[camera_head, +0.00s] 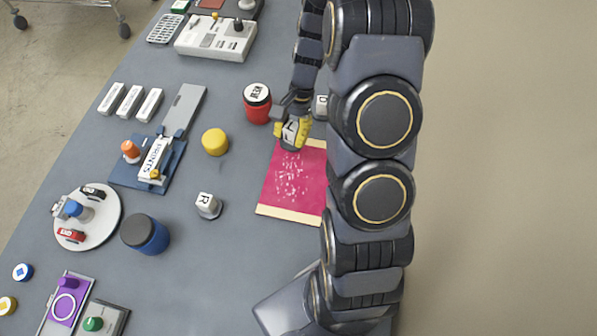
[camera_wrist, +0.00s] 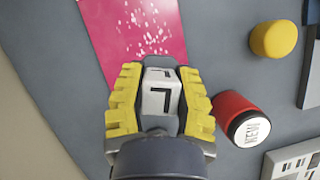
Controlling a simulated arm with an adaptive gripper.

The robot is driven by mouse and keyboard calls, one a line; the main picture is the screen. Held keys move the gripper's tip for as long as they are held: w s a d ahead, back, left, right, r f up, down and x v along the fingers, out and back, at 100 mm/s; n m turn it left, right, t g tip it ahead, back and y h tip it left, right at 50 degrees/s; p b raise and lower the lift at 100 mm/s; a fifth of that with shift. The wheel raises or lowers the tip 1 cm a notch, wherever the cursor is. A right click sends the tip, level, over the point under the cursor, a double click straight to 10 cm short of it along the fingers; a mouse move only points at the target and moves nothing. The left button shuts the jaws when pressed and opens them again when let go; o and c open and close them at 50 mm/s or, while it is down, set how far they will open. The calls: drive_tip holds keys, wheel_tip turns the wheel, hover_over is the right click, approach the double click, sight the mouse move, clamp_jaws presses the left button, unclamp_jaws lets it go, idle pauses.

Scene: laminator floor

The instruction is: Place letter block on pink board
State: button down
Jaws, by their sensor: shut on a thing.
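A white letter block (camera_wrist: 159,93) with a dark L-shaped mark sits between the yellow fingers of my gripper (camera_wrist: 160,100). In the head view, my gripper (camera_head: 293,133) is shut on this block (camera_head: 290,129) at the far edge of the pink board. The pink board (camera_head: 292,188) has pale speckles and cream end strips; my arm hides its right side. In the wrist view the board (camera_wrist: 115,30) lies just beyond the block. I cannot tell whether the block touches the board. Another letter block (camera_head: 207,205), marked R, stands left of the board.
A red can with a white lid (camera_head: 257,103) stands close left of my gripper. A yellow cylinder (camera_head: 215,142) and a dark blue cylinder (camera_head: 146,234) stand farther left. A white block (camera_head: 320,107) is partly hidden behind my arm.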

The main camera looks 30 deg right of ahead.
sight(297, 184)
drive_tip(key=shift+s+a+f+n+g+h, duration=0.2)
drive_tip(key=shift+s+f+n, duration=0.5)
drive_tip(key=shift+f, duration=0.7)
drive_tip(key=shift+s+a+f+n+g+h, duration=0.2)
drive_tip(key=shift+s+f+n, duration=0.45)
drive_tip(key=shift+f, duration=0.7)
drive_tip(key=shift+s+a+f+n+g+h, duration=0.15)
drive_tip(key=shift+s+f+n, duration=0.55)
drive_tip(key=shift+f, duration=0.7)
drive_tip(key=shift+s, duration=0.1)
drive_tip(key=shift+f, duration=0.2)
drive_tip(key=c, duration=0.8)
unclamp_jaws()
drive_tip(key=shift+c, duration=0.2)
drive_tip(key=shift+r, duration=0.15)
